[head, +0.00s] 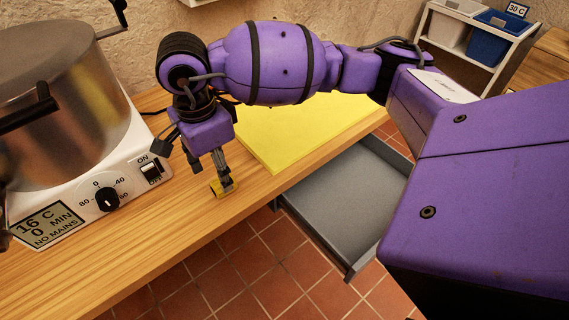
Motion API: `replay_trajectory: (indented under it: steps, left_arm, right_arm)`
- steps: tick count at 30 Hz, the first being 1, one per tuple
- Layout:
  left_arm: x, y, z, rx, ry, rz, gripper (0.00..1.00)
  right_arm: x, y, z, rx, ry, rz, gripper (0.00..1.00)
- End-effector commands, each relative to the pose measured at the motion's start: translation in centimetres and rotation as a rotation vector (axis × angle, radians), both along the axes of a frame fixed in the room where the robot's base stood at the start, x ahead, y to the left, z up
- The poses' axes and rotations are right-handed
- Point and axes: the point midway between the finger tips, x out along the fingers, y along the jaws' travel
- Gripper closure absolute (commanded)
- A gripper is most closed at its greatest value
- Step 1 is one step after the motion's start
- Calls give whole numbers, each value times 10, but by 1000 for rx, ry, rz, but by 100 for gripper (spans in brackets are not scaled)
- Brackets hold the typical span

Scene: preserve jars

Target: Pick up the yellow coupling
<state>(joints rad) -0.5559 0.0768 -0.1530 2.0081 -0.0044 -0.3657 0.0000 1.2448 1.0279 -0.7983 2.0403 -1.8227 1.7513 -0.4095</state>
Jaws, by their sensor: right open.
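The yellow coupling (224,188) is a small yellow piece with dark parts, low on the wooden worktop near its front edge. My right gripper (219,171) reaches down from above with its fingertips right at the coupling. The fingers are open, and they partly cover the coupling. I cannot tell whether they touch it. My left gripper is not in view.
A steel pot (60,100) stands on a white heater (125,170) with a dial and switch at the left. A yellow sheet (275,150) lies right of the gripper. An open grey drawer (335,200) juts out below. Shelves with bins (487,45) stand back right.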

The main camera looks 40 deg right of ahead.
Motion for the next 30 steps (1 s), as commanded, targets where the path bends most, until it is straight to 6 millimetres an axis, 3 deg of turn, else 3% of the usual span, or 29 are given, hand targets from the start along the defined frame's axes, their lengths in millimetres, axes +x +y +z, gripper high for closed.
replay_trajectory:
  steps: [10, 20, 30]
  left_arm:
    - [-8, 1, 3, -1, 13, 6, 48]
    - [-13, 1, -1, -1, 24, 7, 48]
    - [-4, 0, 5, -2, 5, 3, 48]
  right_arm:
    - [3, -3, -48, 2, 5, -1, 46]
    - [3, -3, -54, 3, 2, 0, 47]
    - [4, -3, -54, 3, 1, 0, 92]
